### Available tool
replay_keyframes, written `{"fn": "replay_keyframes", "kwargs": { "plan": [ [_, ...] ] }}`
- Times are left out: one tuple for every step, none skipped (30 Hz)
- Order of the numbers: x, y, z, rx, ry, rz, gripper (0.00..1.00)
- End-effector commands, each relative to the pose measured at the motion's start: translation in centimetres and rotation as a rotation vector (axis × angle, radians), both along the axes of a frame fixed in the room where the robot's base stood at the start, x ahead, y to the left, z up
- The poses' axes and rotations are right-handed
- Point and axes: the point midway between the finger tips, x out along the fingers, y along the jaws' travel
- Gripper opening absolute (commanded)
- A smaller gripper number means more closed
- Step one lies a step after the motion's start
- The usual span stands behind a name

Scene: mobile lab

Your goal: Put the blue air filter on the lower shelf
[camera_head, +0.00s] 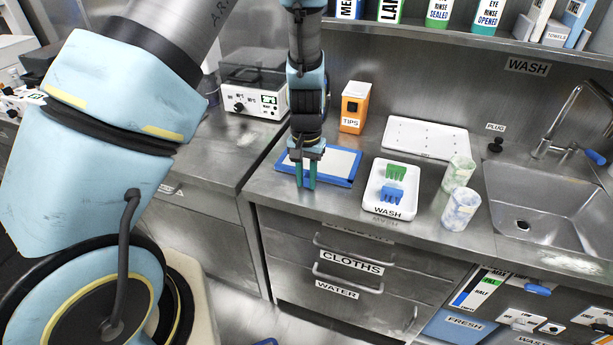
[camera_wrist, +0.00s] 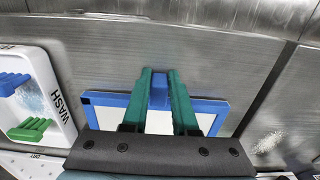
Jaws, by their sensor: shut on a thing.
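The blue air filter (camera_head: 341,164) is a flat blue frame around a white panel, at the counter's left front part. My gripper (camera_head: 306,186) points down at its front side with green fingers. In the wrist view the fingers (camera_wrist: 159,72) are shut on a blue tab (camera_wrist: 159,92) of the filter's frame. The dark gripper body hides part of the filter there. I cannot tell whether the filter touches the counter. A metal shelf (camera_head: 420,27) with bottles runs along the wall above; I cannot tell whether it is the lower one.
A white WASH tray (camera_head: 376,207) with green and blue racks stands right of the filter, two speckled cups (camera_head: 460,210) beyond it. An orange TIPS box (camera_head: 354,107) stands behind. The sink (camera_head: 545,205) is at right. A grey-white instrument (camera_head: 255,100) stands at left. Drawers are below.

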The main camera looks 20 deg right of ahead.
Motion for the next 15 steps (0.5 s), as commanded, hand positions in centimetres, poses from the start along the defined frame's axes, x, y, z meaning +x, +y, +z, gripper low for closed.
{"fn": "replay_keyframes", "kwargs": {
  "plan": [
    [-0.01,-0.01,-0.13,0.000,0.000,-0.001,0.00],
    [-0.01,-0.02,-0.17,0.000,0.000,-0.001,0.00],
    [0.00,-0.04,-0.17,-0.001,-0.001,-0.001,0.00],
    [0.00,-0.04,-0.17,-0.001,-0.001,-0.001,0.00],
    [0.01,-0.04,-0.16,-0.001,-0.001,-0.001,0.00],
    [0.02,-0.04,-0.16,-0.001,-0.001,-0.001,0.00],
    [0.02,-0.04,-0.16,-0.001,-0.001,-0.001,0.00],
    [0.02,-0.04,-0.19,-0.001,-0.001,-0.001,0.00],
    [0.01,-0.04,-0.29,-0.001,-0.001,-0.001,0.00],
    [0.01,-0.04,-0.40,-0.001,-0.001,0.000,0.00],
    [0.01,-0.04,-0.52,-0.001,-0.001,0.000,0.00],
    [-0.01,-0.04,-0.39,-0.001,0.001,0.000,0.31],
    [-0.01,-0.04,-0.37,0.000,0.000,0.000,0.35],
    [-0.01,-0.04,-0.37,0.000,0.000,0.000,0.38],
    [0.00,-0.03,-0.37,0.000,0.000,0.000,0.42]
  ]
}}
